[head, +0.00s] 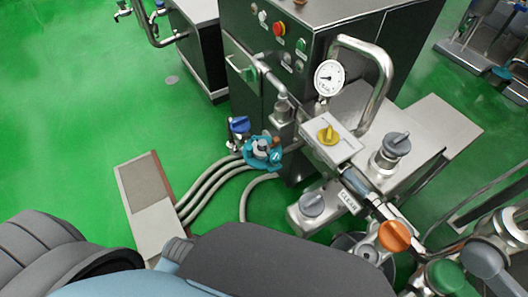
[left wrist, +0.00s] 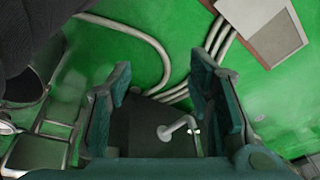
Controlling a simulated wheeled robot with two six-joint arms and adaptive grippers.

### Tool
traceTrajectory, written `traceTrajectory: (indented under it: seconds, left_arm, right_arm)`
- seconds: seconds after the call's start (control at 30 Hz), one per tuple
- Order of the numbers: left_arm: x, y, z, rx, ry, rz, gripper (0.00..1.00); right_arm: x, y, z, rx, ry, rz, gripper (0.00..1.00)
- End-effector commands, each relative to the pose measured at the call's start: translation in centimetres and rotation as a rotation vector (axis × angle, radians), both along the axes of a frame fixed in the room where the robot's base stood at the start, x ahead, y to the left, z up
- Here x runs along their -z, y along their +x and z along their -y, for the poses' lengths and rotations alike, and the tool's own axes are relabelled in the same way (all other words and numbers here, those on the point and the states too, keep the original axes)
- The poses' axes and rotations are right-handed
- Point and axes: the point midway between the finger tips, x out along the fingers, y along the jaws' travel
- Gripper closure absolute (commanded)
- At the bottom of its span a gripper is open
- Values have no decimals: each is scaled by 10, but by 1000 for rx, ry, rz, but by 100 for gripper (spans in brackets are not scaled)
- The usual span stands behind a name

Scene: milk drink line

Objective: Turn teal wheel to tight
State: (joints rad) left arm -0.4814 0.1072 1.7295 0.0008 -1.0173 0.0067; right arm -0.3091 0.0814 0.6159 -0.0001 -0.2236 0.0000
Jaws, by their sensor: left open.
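The teal wheel (head: 262,152), with a grey hub, is on the pipework at the lower left of the machine in the head view. A blue handle (head: 239,124) is just beside it. In the left wrist view my left gripper (left wrist: 160,105) is open, its two teal fingers wide apart. A bent grey pipe or handle (left wrist: 180,128) shows between the fingers against a dark surface; I cannot tell how near it is. I cannot make out the teal wheel in the wrist view. The left gripper does not show in the head view, and my right gripper is in neither view.
Grey hoses (head: 208,184) run over the green floor beside a flat grey panel (head: 148,207). A gauge (head: 329,78), a yellow knob (head: 328,135) and an orange knob (head: 394,236) stand to the right. My dark arm parts fill the bottom of the head view.

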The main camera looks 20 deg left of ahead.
Motion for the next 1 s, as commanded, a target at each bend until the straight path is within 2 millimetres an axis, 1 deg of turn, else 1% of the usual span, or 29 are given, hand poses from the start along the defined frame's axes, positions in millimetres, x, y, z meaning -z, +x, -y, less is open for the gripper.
traceTrajectory:
  seconds: [0.03, 0.07, 0.1, 0.17, 0.2, 0.27, 0.3, 0.33, 0.43, 0.57, 0.6, 0.67, 0.73, 0.77, 0.8, 0.87, 0.9, 0.97, 1.0]
  left_arm:
    - [-21, 8, 2, 4, 0, 17, 53]
    - [-33, 11, 3, 6, 1, 22, 53]
    - [-49, 15, 5, 7, 1, 30, 53]
    - [-73, 20, 7, 8, 0, 42, 53]
    - [-89, 22, 9, 3, -1, 48, 53]
    - [-116, 28, 12, -16, -7, 62, 53]
    - [-135, 37, 15, -55, -19, 73, 53]
    - [-144, 47, 17, -106, -34, 73, 53]
    - [-144, 80, 21, -263, -77, 51, 53]
    - [-142, 127, 32, -449, -135, 15, 53]
    - [-143, 143, 37, -506, -152, 5, 53]
    - [-146, 167, 45, -591, -177, -16, 53]
    - [-156, 198, 57, -695, -205, -42, 53]
    - [-163, 212, 63, -739, -217, -54, 53]
    - [-174, 230, 72, -799, -230, -70, 53]
    - [-194, 256, 85, -889, -243, -96, 53]
    - [-210, 271, 95, -948, -248, -111, 53]
    - [-237, 291, 109, -1030, -250, -132, 53]
    - [-254, 301, 117, -1078, -243, -143, 53]
  right_arm:
    - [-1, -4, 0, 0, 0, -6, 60]
    - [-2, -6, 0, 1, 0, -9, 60]
    - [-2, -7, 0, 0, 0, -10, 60]
    - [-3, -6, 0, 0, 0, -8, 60]
    - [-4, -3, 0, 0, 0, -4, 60]
    - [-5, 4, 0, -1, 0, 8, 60]
    - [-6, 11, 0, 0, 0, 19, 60]
    - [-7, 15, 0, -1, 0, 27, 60]
    - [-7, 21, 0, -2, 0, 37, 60]
    - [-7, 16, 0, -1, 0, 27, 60]
    - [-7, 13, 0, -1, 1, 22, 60]
    - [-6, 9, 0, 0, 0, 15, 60]
    - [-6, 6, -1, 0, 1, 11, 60]
    - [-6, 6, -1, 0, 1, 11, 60]
    - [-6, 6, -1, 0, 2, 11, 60]
    - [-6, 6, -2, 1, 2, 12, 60]
    - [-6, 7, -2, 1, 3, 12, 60]
    - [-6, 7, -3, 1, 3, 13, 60]
    - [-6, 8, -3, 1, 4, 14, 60]
